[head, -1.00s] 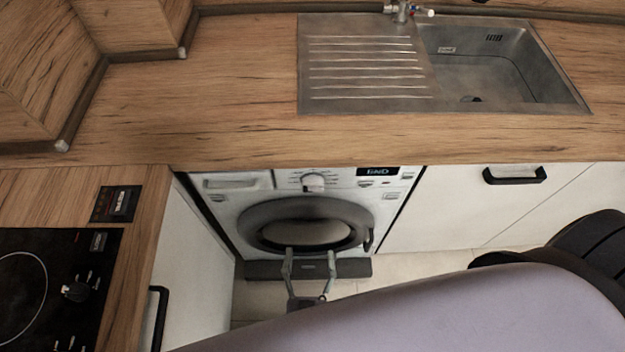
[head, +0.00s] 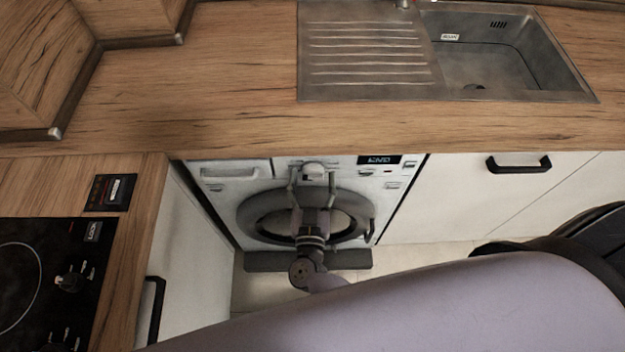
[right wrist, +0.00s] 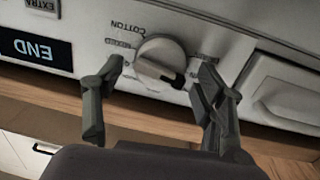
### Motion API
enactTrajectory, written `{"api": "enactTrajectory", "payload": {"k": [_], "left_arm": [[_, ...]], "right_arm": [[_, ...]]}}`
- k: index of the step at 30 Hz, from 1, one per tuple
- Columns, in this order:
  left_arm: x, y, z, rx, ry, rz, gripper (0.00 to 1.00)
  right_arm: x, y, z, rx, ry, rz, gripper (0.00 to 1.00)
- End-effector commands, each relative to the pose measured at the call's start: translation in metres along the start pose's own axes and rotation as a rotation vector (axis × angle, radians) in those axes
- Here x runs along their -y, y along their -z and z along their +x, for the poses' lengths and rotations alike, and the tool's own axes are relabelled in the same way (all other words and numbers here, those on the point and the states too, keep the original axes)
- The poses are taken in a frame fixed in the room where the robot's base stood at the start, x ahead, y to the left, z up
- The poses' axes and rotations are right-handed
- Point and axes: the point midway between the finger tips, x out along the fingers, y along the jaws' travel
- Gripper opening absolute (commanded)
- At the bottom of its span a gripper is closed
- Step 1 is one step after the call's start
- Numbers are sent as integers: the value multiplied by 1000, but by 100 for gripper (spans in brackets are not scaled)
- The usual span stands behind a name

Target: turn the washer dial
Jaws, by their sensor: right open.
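The white washer (head: 375,183) stands under the counter, with its round door facing me. Its dial (head: 314,169) is at the top middle of the front panel. In the right wrist view the dial (right wrist: 160,60) is a round pale knob with a dark mark at its lower right. My right gripper (head: 312,180) is in front of the panel, fingers open. In the right wrist view the two fingers (right wrist: 158,72) stand to either side of the dial, and I see no grip on it. My left gripper is not in view.
The wooden counter (head: 220,80) overhangs the washer, with a steel sink (head: 500,60) on it. A hob (head: 40,280) is at the left. A white cabinet with a black handle (head: 518,164) is right of the washer. The display (right wrist: 36,48) reads END.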

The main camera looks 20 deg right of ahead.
Motion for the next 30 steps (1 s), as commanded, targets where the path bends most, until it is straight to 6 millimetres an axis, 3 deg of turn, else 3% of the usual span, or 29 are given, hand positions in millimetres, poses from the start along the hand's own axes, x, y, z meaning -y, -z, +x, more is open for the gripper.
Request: {"api": "enactTrajectory", "payload": {"k": [10,30], "left_arm": [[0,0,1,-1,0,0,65],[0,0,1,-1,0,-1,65]], "right_arm": [[0,0,4,0,0,0,64],[0,0,4,0,1,0,20]]}}
